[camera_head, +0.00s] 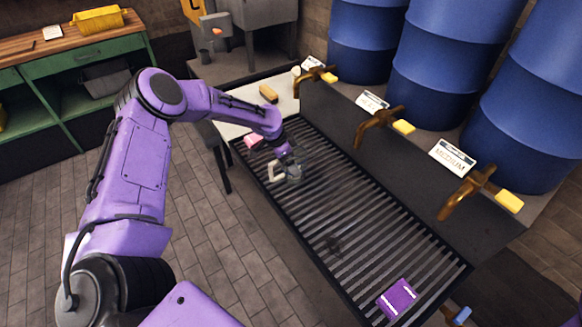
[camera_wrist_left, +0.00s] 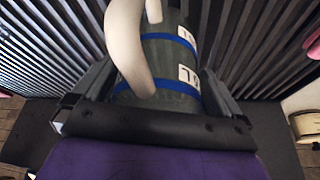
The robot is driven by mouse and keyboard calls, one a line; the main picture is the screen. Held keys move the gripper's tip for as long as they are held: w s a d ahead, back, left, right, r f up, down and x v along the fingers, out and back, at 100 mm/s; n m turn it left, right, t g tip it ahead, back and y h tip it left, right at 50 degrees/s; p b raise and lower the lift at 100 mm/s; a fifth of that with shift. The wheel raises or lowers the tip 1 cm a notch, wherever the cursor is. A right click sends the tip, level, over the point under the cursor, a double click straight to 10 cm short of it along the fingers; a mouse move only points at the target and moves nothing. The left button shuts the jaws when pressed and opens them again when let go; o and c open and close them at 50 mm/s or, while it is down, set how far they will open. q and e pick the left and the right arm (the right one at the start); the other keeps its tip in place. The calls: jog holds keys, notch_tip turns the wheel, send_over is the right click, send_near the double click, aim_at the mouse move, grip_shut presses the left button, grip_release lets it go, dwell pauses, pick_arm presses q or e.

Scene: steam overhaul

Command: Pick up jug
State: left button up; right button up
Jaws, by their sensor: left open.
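The jug (camera_head: 294,173) stands on the slatted grate, a grey-green translucent vessel with a pale handle at its left side. My left gripper (camera_head: 287,154) is right at the jug and partly covers it in the head view. In the left wrist view the jug (camera_wrist_left: 176,75) has blue bands and white labels, and its cream handle curves up close to the camera. My left gripper (camera_wrist_left: 158,85) is open, with one finger on each side of the jug. I cannot tell whether the fingers touch it. My right gripper is not in view.
The slatted grate (camera_head: 345,237) has a raised dark rim. Brass taps (camera_head: 377,127) with yellow handles line the ledge behind it, below blue barrels (camera_head: 448,70). A purple box (camera_head: 398,299) lies at the grate's near end, and a pink block (camera_head: 253,141) near its far end.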

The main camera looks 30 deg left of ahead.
pick_arm(q)
jog(key=shift+c, duration=0.3)
jog(key=c, duration=0.8)
jog(key=shift+r, duration=0.1)
